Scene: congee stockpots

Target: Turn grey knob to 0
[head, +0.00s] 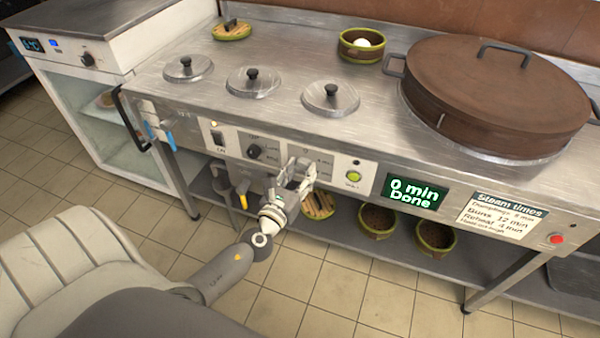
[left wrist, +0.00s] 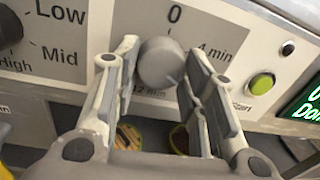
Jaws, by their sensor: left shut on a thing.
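The grey knob (left wrist: 158,64) sits on the stove's front panel, below a printed 0 and between the labels 4 min and 12 min. A small mark on its face seems to lie toward the lower right, away from the 0. My left gripper (head: 299,172) reaches the panel in the head view and hides the knob there. In the left wrist view my left gripper (left wrist: 161,68) has a finger on each side of the knob and is shut on it. My right gripper is not in view.
A black knob (head: 254,151) with Low, Mid and High is left of the gripper. A green button (head: 354,177) and a display (head: 415,192) reading "0 min Done" are to the right. A large brown lidded pot (head: 497,95) stands on the counter. Baskets (head: 376,221) sit on the shelf below.

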